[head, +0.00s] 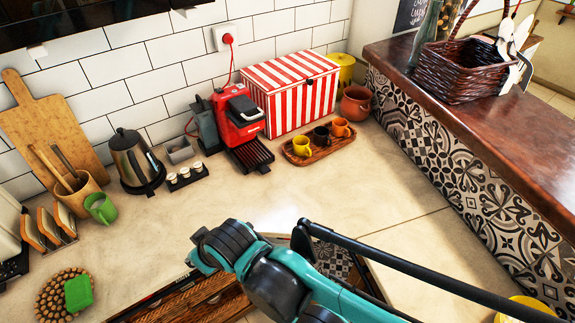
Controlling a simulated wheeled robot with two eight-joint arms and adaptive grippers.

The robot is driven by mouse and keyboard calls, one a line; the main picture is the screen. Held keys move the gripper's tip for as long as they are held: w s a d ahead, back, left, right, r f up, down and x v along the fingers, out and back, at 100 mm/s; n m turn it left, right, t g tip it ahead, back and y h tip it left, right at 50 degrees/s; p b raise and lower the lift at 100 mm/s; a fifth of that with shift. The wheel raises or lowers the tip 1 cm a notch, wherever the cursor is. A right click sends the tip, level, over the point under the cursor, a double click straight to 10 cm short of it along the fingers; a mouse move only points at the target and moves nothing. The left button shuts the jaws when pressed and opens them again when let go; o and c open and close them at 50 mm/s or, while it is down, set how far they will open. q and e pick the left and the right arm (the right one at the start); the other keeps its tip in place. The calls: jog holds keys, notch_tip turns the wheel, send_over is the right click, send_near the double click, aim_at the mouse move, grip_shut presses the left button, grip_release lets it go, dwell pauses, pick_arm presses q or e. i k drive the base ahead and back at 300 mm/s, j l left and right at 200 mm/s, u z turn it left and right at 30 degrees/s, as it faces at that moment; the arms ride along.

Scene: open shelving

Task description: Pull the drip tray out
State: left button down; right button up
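The red coffee machine (236,112) stands on the counter against the tiled wall. Its black drip tray (250,154) sticks out low at the front, toward me. From this view I cannot tell whether it is fully seated. A teal and black arm of mine (285,280) reaches in from the bottom right over the counter's front edge, well short of the tray. Only its links and joints show; I make out no gripper fingers. No arm comes in from the left.
A wooden tray (301,161) with small cups and a red-striped box (290,92) stand right of the machine. Left are a rack of small cups (187,176), a kettle (137,160) and a green mug (101,208). The counter (225,205) before the machine is clear.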

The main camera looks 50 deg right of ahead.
aim_at(253, 156)
jog(key=z, duration=1.6)
jog(key=i+j+z, duration=0.1)
jog(key=z, duration=0.4)
jog(key=i+j+z, duration=0.2)
jog(key=z, duration=0.3)
jog(key=i, duration=0.1)
